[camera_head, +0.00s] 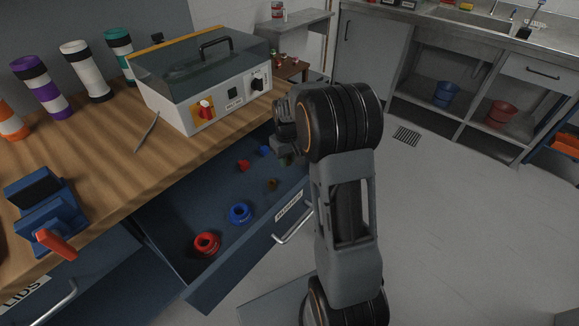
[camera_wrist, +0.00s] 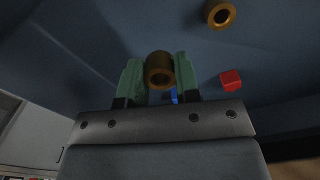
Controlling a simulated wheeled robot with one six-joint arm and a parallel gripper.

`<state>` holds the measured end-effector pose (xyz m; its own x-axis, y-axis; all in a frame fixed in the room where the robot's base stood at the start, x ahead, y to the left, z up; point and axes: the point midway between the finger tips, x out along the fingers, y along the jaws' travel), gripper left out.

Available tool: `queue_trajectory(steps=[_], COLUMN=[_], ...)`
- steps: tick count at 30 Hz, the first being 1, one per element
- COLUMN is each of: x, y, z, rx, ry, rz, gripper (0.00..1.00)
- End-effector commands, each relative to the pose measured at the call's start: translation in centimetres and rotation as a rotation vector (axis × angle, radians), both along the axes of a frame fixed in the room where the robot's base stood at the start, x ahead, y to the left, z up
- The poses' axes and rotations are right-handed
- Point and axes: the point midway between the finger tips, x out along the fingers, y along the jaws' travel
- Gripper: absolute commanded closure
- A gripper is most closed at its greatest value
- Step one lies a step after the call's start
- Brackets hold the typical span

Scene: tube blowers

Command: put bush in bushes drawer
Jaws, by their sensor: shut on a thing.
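A bronze bush (camera_wrist: 159,71) sits between the two green fingers of my gripper (camera_wrist: 158,78) in the wrist view, and the gripper is shut on it. In the head view my gripper (camera_head: 284,158) is mostly hidden behind my arm, low over the open blue drawer (camera_head: 203,291). The bush in my grip cannot be made out there. The drawer's front label (camera_head: 289,207) is too small to read surely. Another bronze bush (camera_head: 271,184) lies on the drawer floor; the wrist view shows it too (camera_wrist: 220,13).
The drawer also holds a red ring (camera_head: 206,244), a blue ring (camera_head: 240,213), a red piece (camera_head: 243,165) and a blue piece (camera_head: 265,151). A white control box (camera_head: 205,85) stands on the wooden bench above. A blue vise (camera_head: 48,210) is at left. The floor at right is clear.

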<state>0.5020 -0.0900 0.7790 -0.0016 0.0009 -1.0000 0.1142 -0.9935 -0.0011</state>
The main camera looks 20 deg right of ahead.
Motion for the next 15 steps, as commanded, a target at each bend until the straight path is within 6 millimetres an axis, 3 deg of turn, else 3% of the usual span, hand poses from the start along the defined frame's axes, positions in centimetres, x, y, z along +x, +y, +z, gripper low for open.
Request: queue_trajectory(steps=[3, 15], x=[0.7, 1.8], y=[-0.8, -1.9], z=[-1.3, -3.3], rx=[0.0, 0.0], ry=[-0.001, 0.0], rz=[0.0, -0.001], gripper=[0.95, 0.95])
